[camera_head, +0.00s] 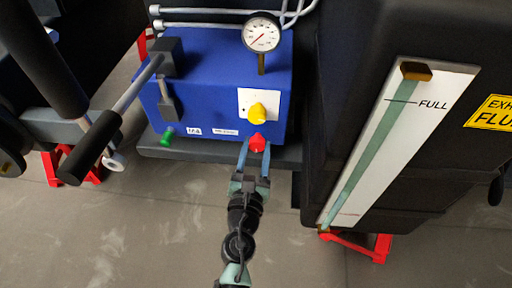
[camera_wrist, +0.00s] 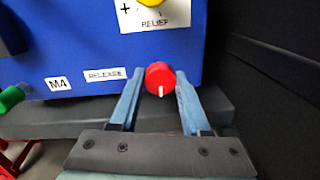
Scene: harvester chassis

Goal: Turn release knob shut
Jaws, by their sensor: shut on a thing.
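The red release knob (camera_head: 257,143) sits low on the front of the blue pump box (camera_head: 215,75), at its right end. In the wrist view the red knob (camera_wrist: 160,76) lies between the two blue fingers, beside a label reading RELEASE (camera_wrist: 105,74). A white mark on the knob points downward. My gripper (camera_head: 256,152) reaches up from below, and it also shows in the wrist view (camera_wrist: 160,84). Its fingers are shut on the knob, one on each side. The knob's rear is hidden.
A yellow relief knob (camera_head: 257,113) is just above the red one, with a gauge (camera_head: 262,32) higher up. A green knob (camera_head: 168,134) and a lever with a black grip (camera_head: 95,148) are at left. A dark tank with a level strip (camera_head: 400,145) stands close on the right.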

